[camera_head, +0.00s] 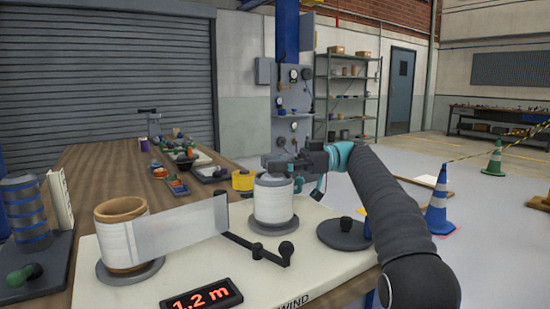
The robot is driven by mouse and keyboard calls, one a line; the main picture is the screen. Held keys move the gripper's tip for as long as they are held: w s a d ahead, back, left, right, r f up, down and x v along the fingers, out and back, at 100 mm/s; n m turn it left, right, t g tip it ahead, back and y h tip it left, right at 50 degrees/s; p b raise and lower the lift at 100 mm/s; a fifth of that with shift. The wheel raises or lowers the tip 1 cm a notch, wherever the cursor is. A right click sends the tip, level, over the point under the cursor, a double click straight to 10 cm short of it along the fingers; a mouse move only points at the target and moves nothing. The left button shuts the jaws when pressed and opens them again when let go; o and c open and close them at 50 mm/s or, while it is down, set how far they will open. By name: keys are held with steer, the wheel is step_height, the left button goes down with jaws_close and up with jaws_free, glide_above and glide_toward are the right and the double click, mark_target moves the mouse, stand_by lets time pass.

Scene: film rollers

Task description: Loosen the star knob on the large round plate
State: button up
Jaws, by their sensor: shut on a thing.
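A large dark round plate (342,235) lies at the right side of the pale machine board, with a small dark knob (347,223) standing on it. The knob's shape is too small to make out. My gripper (272,168) is away from it, to the left and higher, at the top of an upright white film roll (274,203). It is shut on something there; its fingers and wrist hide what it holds. The white roll stands on a dark round base (273,226).
A second roll (122,232) with a brown core stands at the left, with a pale film strip (185,228) stretching from it. Small items crowd the bench behind.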

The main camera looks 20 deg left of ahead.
stand_by(0.3)
steer(key=o, duration=1.2)
steer(key=shift+c, duration=0.2)
steer(key=shift+f+b, duration=0.15)
steer(key=shift+b, duration=0.45)
